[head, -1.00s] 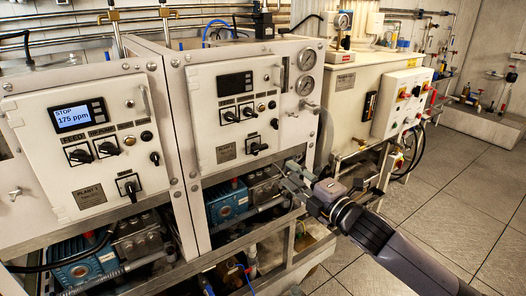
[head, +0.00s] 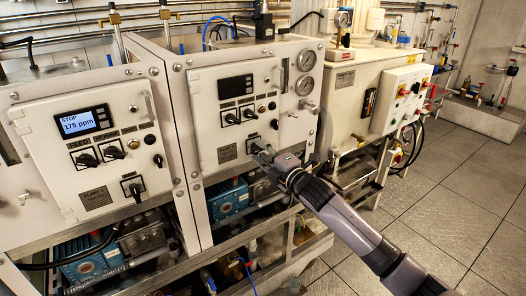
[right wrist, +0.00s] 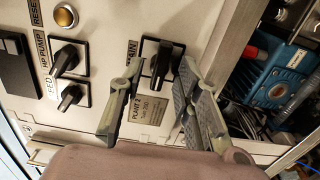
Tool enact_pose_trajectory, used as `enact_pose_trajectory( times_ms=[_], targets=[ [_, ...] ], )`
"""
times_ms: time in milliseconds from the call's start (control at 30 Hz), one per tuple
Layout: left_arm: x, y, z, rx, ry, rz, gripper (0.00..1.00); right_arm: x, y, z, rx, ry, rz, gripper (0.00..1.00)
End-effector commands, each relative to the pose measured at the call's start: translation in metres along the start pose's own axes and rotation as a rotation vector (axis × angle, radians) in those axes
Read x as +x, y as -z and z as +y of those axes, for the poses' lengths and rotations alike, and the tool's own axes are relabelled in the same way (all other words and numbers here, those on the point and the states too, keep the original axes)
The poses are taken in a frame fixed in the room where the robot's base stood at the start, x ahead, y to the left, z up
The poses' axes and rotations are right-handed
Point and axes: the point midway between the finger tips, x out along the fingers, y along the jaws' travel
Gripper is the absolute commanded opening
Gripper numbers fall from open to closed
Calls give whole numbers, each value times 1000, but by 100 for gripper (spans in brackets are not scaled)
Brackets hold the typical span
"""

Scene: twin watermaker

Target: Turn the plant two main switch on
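The plant two panel (head: 205,135) is the right one of two white panels in the head view, and its display (head: 236,88) is dark. Its main switch, a black rotary knob low on the panel, is largely covered by my right gripper (head: 261,153) there. In the right wrist view the main switch (right wrist: 162,64) shows above the "PLANT 2" plate (right wrist: 150,108), its handle roughly upright in that picture. My right gripper (right wrist: 160,78) is open, with one finger on each side of the knob; I cannot tell whether they touch it. My left gripper is not in view.
Plant two's feed knob (right wrist: 70,97), HP pump knob (right wrist: 65,58) and reset button (right wrist: 66,17) sit beside the main switch. The plant one panel (head: 45,150) at left has a lit display (head: 83,123) reading STOP, 175 ppm. The floor (head: 440,190) at right is clear.

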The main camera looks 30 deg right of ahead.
Motion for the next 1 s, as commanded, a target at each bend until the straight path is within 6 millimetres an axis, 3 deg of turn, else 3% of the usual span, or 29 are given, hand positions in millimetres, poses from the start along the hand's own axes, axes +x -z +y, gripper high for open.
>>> enact_pose_trajectory(
  times_ms=[233, 700, 1000],
  targets=[
    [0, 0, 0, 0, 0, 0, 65, 0, 0, 0, 0, 0, 0, 30],
    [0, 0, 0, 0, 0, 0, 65, 0, 0, 0, -1, 0, 0, 0],
    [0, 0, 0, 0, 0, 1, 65, 0, 0, 0, 0, 0, 0, 0]
  ],
)
